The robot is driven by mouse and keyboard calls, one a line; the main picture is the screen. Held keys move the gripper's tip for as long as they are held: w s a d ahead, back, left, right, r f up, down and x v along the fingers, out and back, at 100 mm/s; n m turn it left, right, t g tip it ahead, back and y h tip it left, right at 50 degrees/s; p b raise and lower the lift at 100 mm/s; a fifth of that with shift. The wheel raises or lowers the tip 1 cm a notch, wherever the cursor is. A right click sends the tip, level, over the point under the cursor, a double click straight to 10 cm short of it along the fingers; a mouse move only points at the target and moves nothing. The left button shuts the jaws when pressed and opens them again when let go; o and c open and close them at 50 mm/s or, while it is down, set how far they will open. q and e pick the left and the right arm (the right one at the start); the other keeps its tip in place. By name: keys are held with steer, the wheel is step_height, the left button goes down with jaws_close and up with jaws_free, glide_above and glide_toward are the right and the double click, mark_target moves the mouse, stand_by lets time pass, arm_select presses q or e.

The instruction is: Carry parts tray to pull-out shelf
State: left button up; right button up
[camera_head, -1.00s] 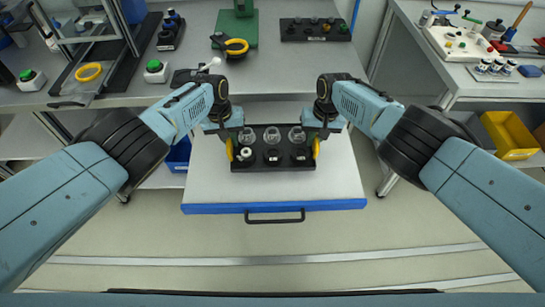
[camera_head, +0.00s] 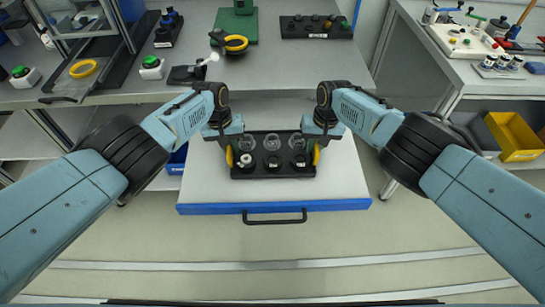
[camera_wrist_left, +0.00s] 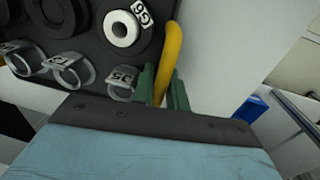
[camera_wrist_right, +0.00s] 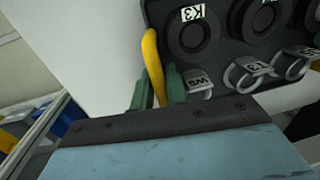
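The black parts tray (camera_head: 273,174) is over the white pull-out shelf (camera_head: 215,185), which has a blue front edge and a black handle. It holds clear rings in its back row and round black parts in front, one with a white centre. My left gripper (camera_head: 229,146) is shut on the tray's left yellow handle (camera_wrist_left: 170,55). My right gripper (camera_head: 316,146) is shut on its right yellow handle (camera_wrist_right: 153,65). The tray looks level; I cannot tell whether it touches the shelf.
At right a second bench holds tools, with a yellow bin (camera_head: 512,135) below. Shelf surface around the tray is clear.

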arm_select(q)
steer(key=o, duration=0.3)
steer(key=shift+r, duration=0.15)
arm_select(e)
steer(key=o, duration=0.3)
steer(key=shift+r, duration=0.1)
arm_select(q)
steer(key=r, duration=0.4)
steer(key=a+r, duration=0.1)
steer(key=r, duration=0.7)
steer(key=shift+a, duration=0.2)
arm_select(e)
steer(key=r, duration=0.4)
steer(key=d+r, duration=0.1)
steer(key=r, duration=0.7)
steer(key=shift+d, duration=0.2)
arm_select(q)
steer(key=shift+f, duration=0.1)
arm_select(e)
steer(key=shift+f, duration=0.1)
